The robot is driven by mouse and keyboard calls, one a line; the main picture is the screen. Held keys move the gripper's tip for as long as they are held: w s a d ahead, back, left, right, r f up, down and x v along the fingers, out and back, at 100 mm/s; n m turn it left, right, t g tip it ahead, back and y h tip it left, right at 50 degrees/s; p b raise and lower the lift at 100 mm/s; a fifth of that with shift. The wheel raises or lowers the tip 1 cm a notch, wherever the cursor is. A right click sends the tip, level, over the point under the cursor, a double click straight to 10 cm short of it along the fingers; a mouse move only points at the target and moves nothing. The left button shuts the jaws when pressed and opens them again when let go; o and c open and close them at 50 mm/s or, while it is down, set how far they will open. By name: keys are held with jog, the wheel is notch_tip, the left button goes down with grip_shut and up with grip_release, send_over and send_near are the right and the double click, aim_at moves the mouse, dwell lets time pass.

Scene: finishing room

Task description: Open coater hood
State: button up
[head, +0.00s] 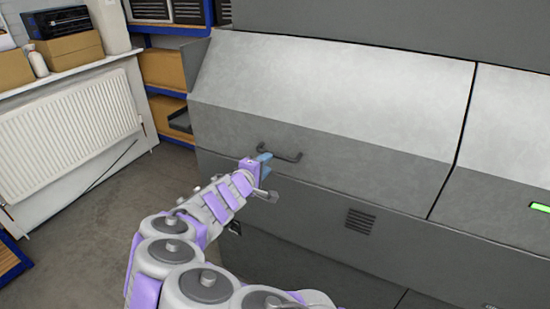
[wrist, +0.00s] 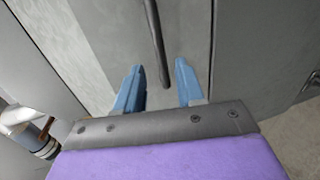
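The coater hood (head: 325,95) is a large grey metal cover with a sloped upper face, and it looks closed against the grey body below. A dark bar handle (head: 281,153) is fixed low on its front. My gripper (head: 263,164) is at the left end of this handle in the head view. In the wrist view the blue fingers of my gripper (wrist: 160,82) are spread apart, and the dark handle (wrist: 157,45) runs from the top edge down to between the fingertips. The fingers do not appear closed on it.
A white radiator (head: 68,130) stands at the left under a shelf with cardboard boxes (head: 70,48). A blue-framed rack (head: 165,70) is behind the hood's left end. Grey floor (head: 90,215) is free between radiator and machine. A vent (head: 360,221) and a green display (head: 540,208) are on the machine.

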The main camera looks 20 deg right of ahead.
aim_at(275, 154)
jog(key=shift+b+x, duration=0.6)
jog(key=shift+x, duration=3.7)
jog(key=shift+a, duration=0.5)
jog(key=c, duration=0.5)
jog(key=shift+s, duration=0.1)
grip_shut()
jog(key=shift+d, duration=0.1)
